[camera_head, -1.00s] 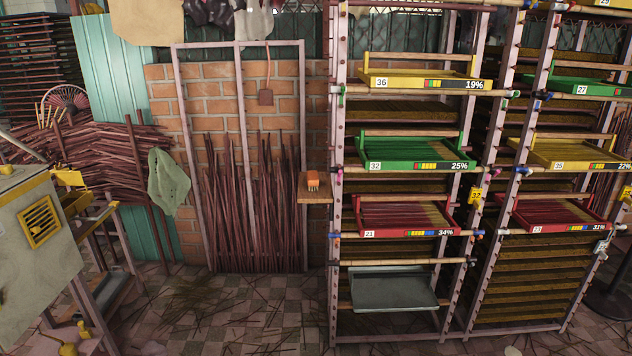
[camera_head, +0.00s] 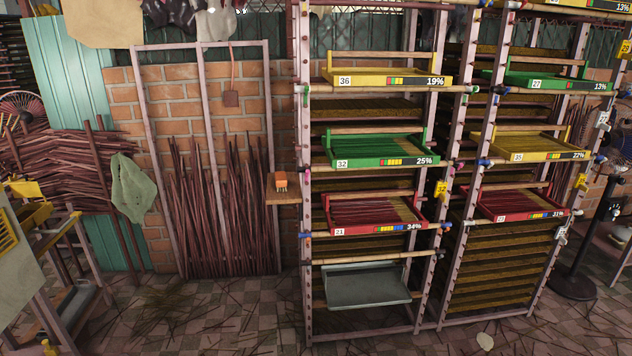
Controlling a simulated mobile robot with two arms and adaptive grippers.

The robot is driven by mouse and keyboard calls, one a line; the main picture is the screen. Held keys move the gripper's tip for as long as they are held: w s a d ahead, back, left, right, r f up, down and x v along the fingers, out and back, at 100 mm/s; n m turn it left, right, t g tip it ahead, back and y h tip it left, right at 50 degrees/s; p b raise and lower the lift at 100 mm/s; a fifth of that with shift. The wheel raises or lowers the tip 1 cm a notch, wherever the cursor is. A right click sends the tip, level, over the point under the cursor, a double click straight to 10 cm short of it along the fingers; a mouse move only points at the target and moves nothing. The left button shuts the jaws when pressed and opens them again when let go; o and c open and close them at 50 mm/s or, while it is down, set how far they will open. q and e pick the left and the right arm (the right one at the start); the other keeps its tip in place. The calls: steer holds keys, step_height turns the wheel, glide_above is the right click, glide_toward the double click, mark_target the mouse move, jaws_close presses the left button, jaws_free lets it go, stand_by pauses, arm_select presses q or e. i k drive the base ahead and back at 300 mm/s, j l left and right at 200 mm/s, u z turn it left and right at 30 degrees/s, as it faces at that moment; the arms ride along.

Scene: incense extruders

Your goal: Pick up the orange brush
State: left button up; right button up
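The orange brush (camera_head: 281,180) is small in the camera_head view, left of the middle. It has an orange top and pale bristles pointing down. It sits on a small wooden shelf (camera_head: 283,197) fixed beside the left post of the drying rack. Neither of my grippers shows in the view, and nothing touches the brush.
The drying rack (camera_head: 304,258) right of the shelf holds yellow, green and red trays. A frame (camera_head: 271,130) with upright incense sticks stands left of the shelf. A machine stands at the left edge. The tiled floor (camera_head: 225,320) in front is mostly open, with loose sticks.

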mark_target(280, 176)
steer(key=i+j+z, duration=0.15)
steer(key=j+z, duration=0.2)
steer(key=i+j+z, duration=0.15)
steer(key=z, duration=0.2)
steer(key=i+j+z, duration=0.1)
steer(key=j+z, duration=0.25)
steer(key=j, duration=0.15)
